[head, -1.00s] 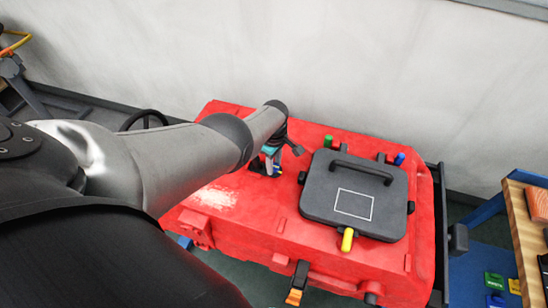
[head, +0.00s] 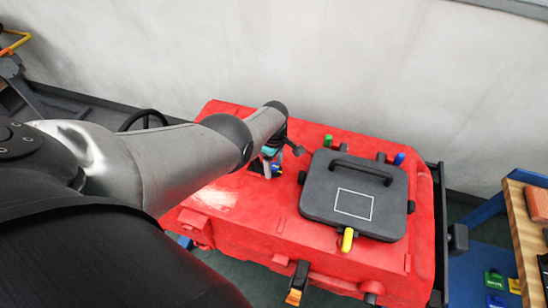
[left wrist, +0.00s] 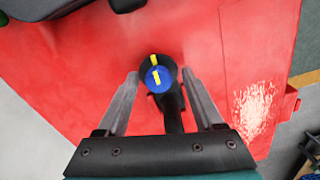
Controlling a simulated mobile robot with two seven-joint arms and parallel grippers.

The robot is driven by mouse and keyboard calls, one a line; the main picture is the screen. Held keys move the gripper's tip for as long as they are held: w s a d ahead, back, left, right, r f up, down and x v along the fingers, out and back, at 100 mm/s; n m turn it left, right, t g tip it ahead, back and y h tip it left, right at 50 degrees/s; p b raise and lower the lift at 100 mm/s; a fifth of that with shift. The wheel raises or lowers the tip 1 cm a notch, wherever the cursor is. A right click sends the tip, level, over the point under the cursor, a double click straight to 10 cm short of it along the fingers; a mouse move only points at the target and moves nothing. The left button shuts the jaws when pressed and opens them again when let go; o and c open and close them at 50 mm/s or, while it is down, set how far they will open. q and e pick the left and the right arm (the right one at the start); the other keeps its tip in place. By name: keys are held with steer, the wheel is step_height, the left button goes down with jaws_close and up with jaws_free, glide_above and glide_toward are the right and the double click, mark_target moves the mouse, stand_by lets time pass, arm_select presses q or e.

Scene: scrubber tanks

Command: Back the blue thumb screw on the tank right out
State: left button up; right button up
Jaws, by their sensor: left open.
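The blue thumb screw (left wrist: 158,79) has a yellow mark on its face and sits at a round black fitting, with another yellow mark beside it, on the red tank (left wrist: 70,60). My left gripper (left wrist: 160,74) is open, one finger on each side of the screw, with visible gaps in the left wrist view. In the head view my left gripper (head: 271,162) is over the tank top, left of the dark lid; its fingers are small and partly hidden by the arm. A bit of the blue screw (head: 277,171) shows below it. My right gripper is not in view.
A dark lid (head: 320,205) with a handle covers the tank's right part. Green (head: 328,141), blue (head: 399,159) and yellow (head: 347,239) parts surround it. An orange-tipped latch (head: 296,290) is at the front. A wooden-topped bench (head: 525,240) stands right.

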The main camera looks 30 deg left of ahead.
arm_select(q)
steer(key=shift+w+r, duration=0.1)
step_height(320, 180, up, 8)
steer(key=p, duration=0.7)
steer(key=shift+r, duration=0.95)
step_height(320, 180, up, 5)
glide_above(274, 166)
